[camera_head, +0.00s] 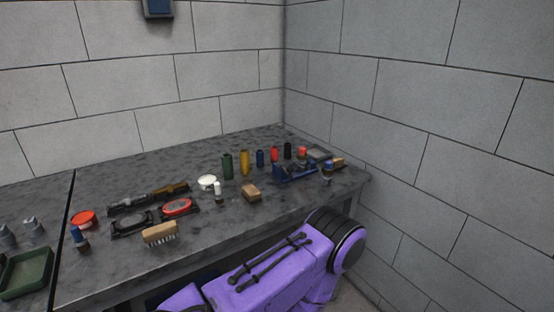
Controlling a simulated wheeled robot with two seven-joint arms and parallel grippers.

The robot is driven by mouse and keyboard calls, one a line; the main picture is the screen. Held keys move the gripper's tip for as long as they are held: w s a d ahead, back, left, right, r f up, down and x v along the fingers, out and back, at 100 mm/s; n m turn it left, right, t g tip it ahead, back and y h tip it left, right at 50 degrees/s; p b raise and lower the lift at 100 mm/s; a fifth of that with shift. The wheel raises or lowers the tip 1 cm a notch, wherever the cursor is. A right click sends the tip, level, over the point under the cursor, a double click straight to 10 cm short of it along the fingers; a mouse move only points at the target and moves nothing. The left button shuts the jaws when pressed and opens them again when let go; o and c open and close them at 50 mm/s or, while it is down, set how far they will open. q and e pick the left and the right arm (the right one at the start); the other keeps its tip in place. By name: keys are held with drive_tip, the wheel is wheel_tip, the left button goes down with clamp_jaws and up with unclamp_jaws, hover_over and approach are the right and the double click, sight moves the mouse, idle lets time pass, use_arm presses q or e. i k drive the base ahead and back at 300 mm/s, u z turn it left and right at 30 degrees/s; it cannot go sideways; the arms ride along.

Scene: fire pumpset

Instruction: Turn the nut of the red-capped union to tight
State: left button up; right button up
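No gripper of mine is in view. At the right end of the grey workbench (210,237), a small fitting with a red-orange cap (302,151) stands upright by a blue tool that looks like a vise (292,173). It may be the red-capped union. It is too small to tell its nut or how tight the nut is. A red cylinder (274,154) stands to its left, so I cannot be sure which of the two is meant.
Green (228,165), yellow (244,163), blue and black cylinders stand in a row at the back. Brushes (160,234), a white round container (208,182), a red round container (83,219) and a green tray (26,272) lie further left. Block walls close the back and right.

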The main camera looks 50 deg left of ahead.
sight(298, 157)
drive_tip(key=k, duration=0.15)
drive_tip(key=u, duration=1.05)
